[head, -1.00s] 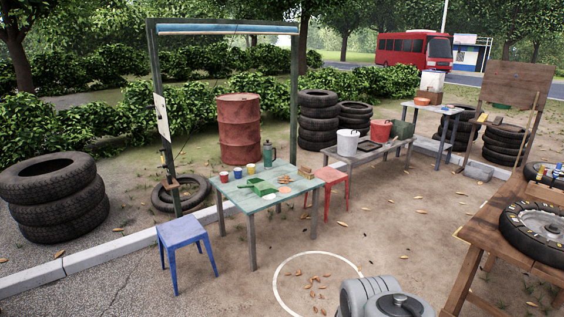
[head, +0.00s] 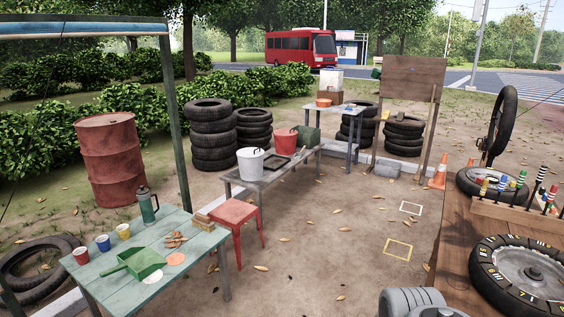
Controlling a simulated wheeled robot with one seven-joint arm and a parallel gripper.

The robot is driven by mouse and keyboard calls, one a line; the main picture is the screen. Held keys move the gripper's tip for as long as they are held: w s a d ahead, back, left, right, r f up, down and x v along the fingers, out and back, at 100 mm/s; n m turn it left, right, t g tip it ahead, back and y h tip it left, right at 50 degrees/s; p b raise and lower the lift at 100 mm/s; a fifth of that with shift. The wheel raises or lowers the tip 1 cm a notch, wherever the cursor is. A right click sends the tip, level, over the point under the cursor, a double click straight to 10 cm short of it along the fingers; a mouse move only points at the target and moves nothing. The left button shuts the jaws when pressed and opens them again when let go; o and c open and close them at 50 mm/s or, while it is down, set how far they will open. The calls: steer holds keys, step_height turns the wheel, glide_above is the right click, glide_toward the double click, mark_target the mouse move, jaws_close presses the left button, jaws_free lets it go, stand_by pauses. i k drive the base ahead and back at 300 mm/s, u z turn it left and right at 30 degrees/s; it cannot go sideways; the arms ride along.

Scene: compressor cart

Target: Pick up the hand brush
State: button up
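No hand brush can be made out for certain. On the green table (head: 119,271) at lower left lies a green dustpan-like thing (head: 140,262). Beyond it lie small brown pieces (head: 175,239) and a wooden block-like thing (head: 204,219) at the table's far right corner. These are too small to tell whether one is the brush. My gripper is not in view; only a grey rounded part of my own arm shows at the bottom edge.
Cups and a green flask (head: 148,205) stand on the green table. A red stool (head: 237,213) stands close by its right side. A wooden workbench (head: 452,255) with tyres is at right. Open sandy ground (head: 310,255) lies between.

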mark_target(203, 222)
steer(key=z, duration=0.05)
steer(key=i, duration=1.8)
steer(key=u, duration=0.4)
steer(key=i, duration=0.9)
steer(key=u, duration=1.55)
steer(key=i, duration=0.8)
steer(key=u, duration=1)
steer(key=i, duration=0.25)
steer(key=u, duration=0.2)
